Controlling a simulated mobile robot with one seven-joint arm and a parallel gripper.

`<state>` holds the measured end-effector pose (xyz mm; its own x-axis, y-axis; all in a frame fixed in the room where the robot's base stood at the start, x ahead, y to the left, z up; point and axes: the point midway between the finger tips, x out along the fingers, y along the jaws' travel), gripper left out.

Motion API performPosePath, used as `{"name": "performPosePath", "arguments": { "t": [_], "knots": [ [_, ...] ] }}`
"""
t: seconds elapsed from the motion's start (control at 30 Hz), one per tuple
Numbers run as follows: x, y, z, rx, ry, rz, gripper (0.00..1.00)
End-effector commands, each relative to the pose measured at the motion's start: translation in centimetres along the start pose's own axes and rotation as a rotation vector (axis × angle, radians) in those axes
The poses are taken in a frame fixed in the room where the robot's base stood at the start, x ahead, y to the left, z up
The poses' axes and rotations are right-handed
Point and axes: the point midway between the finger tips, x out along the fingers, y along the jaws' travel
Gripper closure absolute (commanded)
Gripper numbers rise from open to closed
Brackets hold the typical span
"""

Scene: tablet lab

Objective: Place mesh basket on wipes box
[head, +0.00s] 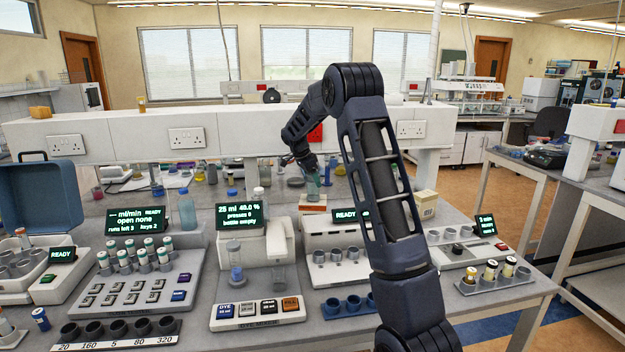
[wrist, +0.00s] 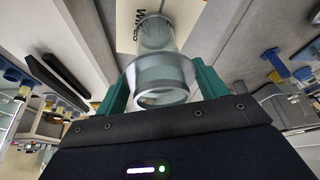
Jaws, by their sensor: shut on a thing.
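My gripper (wrist: 155,88) has its teal fingers shut on the mesh basket (wrist: 160,72), a pale, translucent cylinder with a wide rim. In the head view the basket (head: 313,187) shows small and greenish below my gripper (head: 309,172). The wipes box (wrist: 128,14) is cream with dark lettering and lies behind the basket's far end in the wrist view. In the head view a small box with an orange-brown front (head: 312,203), apparently the wipes box, is directly under the basket. I cannot tell whether basket and box touch.
The white dispenser (head: 255,245) with a lit screen stands in front and to the left. A white machine with grey cups (head: 335,255) stands in front of the box. A cream box (head: 425,203) is to the right. A blue-capped bottle (head: 187,212) stands left.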

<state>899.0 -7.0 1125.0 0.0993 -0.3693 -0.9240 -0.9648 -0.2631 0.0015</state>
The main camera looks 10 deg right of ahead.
Motion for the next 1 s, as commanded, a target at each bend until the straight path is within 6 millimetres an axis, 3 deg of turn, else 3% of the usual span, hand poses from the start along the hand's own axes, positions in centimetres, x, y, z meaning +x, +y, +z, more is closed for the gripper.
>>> {"name": "performPosePath", "arguments": {
  "t": [0.27, 0.3, 0.4, 0.77, 1.0],
  "knots": [
    [0.3, 0.0, 0.1, 0.0, 0.0, 0.001, 0.66],
    [0.2, 0.0, 0.1, 0.0, 0.0, 0.001, 0.21],
    [0.2, 0.0, 0.1, 0.0, 0.0, 0.001, 0.07],
    [-0.3, 0.0, 0.0, 0.0, 0.0, -0.001, 0.07],
    [-3.9, -0.1, 0.0, 0.001, 0.0, -0.002, 0.07]
  ]
}}
